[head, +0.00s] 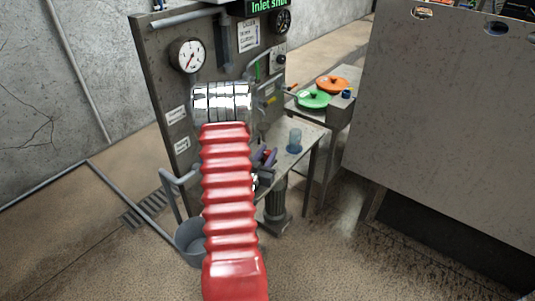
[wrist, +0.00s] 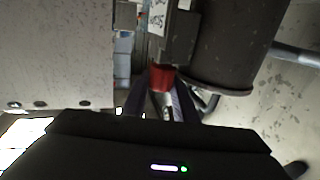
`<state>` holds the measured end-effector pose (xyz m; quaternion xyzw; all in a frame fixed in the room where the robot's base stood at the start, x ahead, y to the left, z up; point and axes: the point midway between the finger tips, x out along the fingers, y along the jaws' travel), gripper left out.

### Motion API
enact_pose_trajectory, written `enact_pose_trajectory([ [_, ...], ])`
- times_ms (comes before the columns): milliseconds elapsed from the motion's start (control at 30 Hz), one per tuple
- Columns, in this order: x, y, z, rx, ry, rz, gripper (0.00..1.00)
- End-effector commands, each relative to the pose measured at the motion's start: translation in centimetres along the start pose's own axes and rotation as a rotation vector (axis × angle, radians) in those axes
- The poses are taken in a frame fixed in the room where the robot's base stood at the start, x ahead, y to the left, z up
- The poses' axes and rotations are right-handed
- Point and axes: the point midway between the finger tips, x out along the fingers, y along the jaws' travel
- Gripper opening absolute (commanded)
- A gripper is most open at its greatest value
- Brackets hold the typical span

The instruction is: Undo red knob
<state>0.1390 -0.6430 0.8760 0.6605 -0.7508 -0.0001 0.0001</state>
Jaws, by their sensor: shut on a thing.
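The red knob (wrist: 162,77) shows in the wrist view, at the end of a dark housing beside a large dark cylinder. My gripper (wrist: 160,97) reaches it from below in the picture, with its fingers shut on the knob. The fingers cover part of the knob. In the head view my gripper (head: 265,158) is a small purple-grey shape in front of the grey panel (head: 160,65), just right of my red ribbed arm sleeve. A small red patch shows at its fingers; the arm hides much of the panel there.
A round gauge (head: 188,56) and a green "Inlet shut" display (head: 268,5) are on the panel. A blue cup (head: 294,140) stands on a small bench. Green (head: 313,99) and orange (head: 332,85) discs lie behind. A grey bucket (head: 190,243) is low left; a large board (head: 455,100) blocks the right.

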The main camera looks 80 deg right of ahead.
Motion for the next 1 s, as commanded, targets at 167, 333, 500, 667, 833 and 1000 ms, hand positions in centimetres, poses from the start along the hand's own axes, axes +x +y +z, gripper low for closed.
enact_pose_trajectory([
  [167,0.11,-0.47,-0.03,0.002,0.001,0.043,0.04],
  [333,0.13,-0.52,-0.03,0.003,0.001,0.118,0.04],
  [500,0.19,-0.56,-0.08,0.004,0.001,0.212,0.04],
  [667,0.21,-0.54,-0.05,0.005,0.002,0.310,0.04],
  [833,0.23,-0.51,-0.09,0.005,0.002,0.414,0.04],
  [1000,0.24,-0.50,-0.09,0.006,0.002,0.504,0.04],
])
